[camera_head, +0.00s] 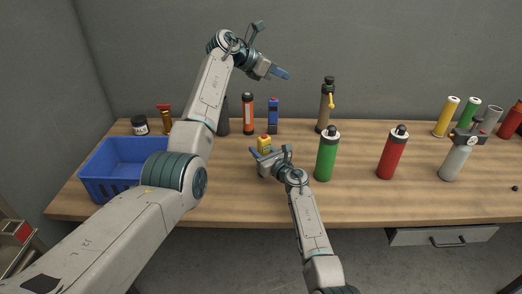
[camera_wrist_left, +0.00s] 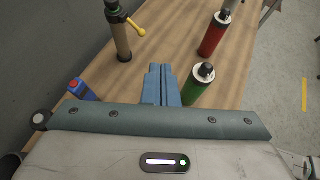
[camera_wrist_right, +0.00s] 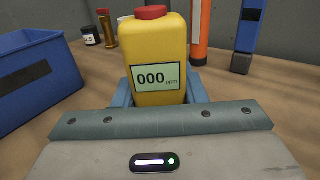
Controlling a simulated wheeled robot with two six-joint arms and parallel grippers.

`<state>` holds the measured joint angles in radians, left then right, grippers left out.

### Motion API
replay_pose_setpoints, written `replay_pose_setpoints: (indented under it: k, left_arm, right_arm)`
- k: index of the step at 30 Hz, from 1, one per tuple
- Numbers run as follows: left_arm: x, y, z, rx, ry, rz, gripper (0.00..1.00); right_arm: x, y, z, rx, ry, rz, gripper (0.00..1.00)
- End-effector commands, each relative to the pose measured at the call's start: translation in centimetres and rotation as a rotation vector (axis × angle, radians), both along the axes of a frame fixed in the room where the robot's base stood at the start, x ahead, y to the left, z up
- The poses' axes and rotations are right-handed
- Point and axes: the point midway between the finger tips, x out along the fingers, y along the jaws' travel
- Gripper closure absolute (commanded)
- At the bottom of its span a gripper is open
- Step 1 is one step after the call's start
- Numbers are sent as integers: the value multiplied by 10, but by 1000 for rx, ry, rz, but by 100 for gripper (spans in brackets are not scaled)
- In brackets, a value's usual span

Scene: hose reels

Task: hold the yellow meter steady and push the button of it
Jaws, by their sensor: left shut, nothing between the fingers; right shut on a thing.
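The yellow meter (camera_wrist_right: 155,60) stands upright on the table with a red button (camera_wrist_right: 150,12) on top and a display reading 000 ppm. In the head view the meter (camera_head: 264,142) is mostly hidden below by my right gripper (camera_head: 268,154). My right gripper is shut on the meter, with a finger on each side of it. My left gripper (camera_head: 284,75) is shut and empty, high above the table and up and right of the meter in the head view. Its closed fingers (camera_wrist_left: 161,85) show in the left wrist view; the meter is not visible there.
A blue bin (camera_head: 108,168) is left of the meter. Behind the meter stand an orange tube (camera_head: 248,114) and a blue device (camera_head: 273,117). Green (camera_head: 327,157) and red (camera_head: 392,154) cylinders stand to the right, with a brown cylinder (camera_head: 324,110) behind. Bare table lies around the front.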

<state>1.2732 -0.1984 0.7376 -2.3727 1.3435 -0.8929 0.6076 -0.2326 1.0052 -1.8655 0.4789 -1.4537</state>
Motion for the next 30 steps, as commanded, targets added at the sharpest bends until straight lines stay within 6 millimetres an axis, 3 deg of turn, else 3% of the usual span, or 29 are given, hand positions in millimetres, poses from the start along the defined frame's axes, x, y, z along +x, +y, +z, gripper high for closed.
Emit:
replay_pose_setpoints:
  k: [3, 7, 11, 15, 19, 22, 26, 30]
  left_arm:
    - [12, -14, 46, -286, -31, 88, 100]
    - [23, -11, 97, -616, -22, 189, 100]
    - [32, 8, 142, -949, 31, 288, 100]
    - [41, 43, 176, -1306, 135, 394, 100]
    - [50, 83, 189, -1626, 278, 494, 100]
    - [58, 113, 186, -1858, 415, 574, 100]
    - [67, 147, 166, -2139, 632, 686, 100]
    - [74, 169, 128, -2397, 912, 827, 100]
  right_arm:
    - [0, 0, 0, -1, 1, 0, 87]
    - [0, 0, 0, -1, 1, 0, 87]
    - [0, 0, 0, -1, 1, 0, 87]
    - [0, 0, 0, -1, 1, 0, 87]
    - [0, 0, 0, -1, 1, 0, 87]
    - [0, 0, 0, 0, 0, 0, 87]
    - [0, 0, 0, 0, 0, 0, 87]
    - [0, 0, 0, 0, 0, 0, 87]
